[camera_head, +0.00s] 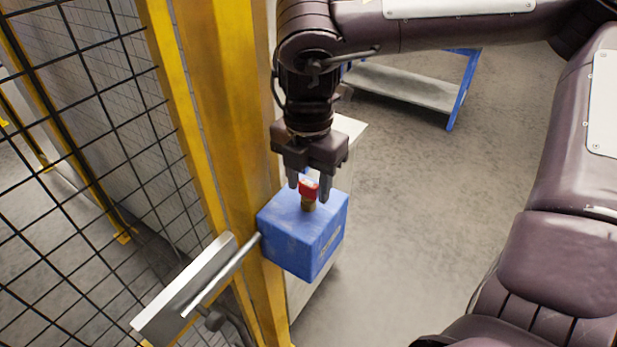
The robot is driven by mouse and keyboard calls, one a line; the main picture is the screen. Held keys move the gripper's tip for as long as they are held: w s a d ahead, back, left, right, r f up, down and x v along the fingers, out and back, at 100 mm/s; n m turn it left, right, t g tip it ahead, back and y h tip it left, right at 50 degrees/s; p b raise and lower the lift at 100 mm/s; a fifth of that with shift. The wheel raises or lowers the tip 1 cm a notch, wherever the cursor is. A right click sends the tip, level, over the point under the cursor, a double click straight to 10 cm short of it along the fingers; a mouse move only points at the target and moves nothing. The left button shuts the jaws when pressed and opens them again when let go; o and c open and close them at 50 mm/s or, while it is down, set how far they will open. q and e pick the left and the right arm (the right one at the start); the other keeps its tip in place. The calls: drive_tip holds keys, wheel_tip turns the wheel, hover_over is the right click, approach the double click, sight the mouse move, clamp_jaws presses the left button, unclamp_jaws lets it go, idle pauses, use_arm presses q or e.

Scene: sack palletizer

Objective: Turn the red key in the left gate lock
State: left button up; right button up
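The red key (309,187) stands on a brass-coloured lock cylinder (308,204) on top of the blue lock box (301,237). The box is fixed beside the yellow gate post (232,130). My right gripper (309,190) points down over the box with one finger on each side of the key. The fingers are close in against the key, with no clear gap to be seen, so it looks shut on it. The lower part of the key is partly hidden between the fingers. My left gripper is not in view.
A metal plate with a handle bar (221,276) juts out left of the box. Black mesh fencing (90,110) fills the left side. A blue-framed cart (412,86) stands behind my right arm. The grey floor right of the box is clear.

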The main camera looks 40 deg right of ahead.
drive_tip(key=c, duration=0.7)
drive_tip(key=shift+f, duration=0.15)
idle(0.3)
